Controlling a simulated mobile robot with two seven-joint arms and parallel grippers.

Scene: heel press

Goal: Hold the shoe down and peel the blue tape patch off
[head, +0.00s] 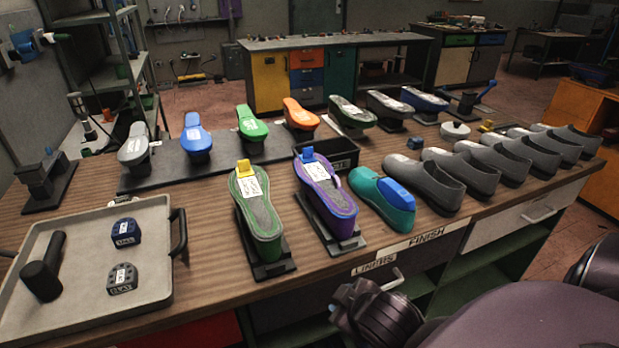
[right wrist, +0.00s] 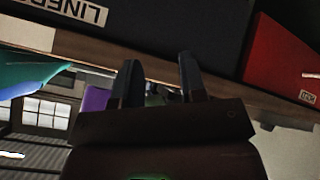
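A teal shoe (head: 368,188) stands near the front edge of the bench, right of the middle, with the blue patch (head: 398,193) on its right upper side. Part of a teal shape (right wrist: 28,75) shows at the left of the right wrist view; I take it for the same shoe. My right gripper (right wrist: 158,82) is open, its two fingers apart, with nothing visibly held. It is apart from the shoe, near the bench front with the inverted LINERS label. My left gripper is not in view.
Left of the shoe stand a purple-trimmed form (head: 325,200) and a green form (head: 258,215) on black stands. A row of grey shoes (head: 425,185) is close on its right. A grey tray (head: 75,310) holds a black hammer and two blocks at the left.

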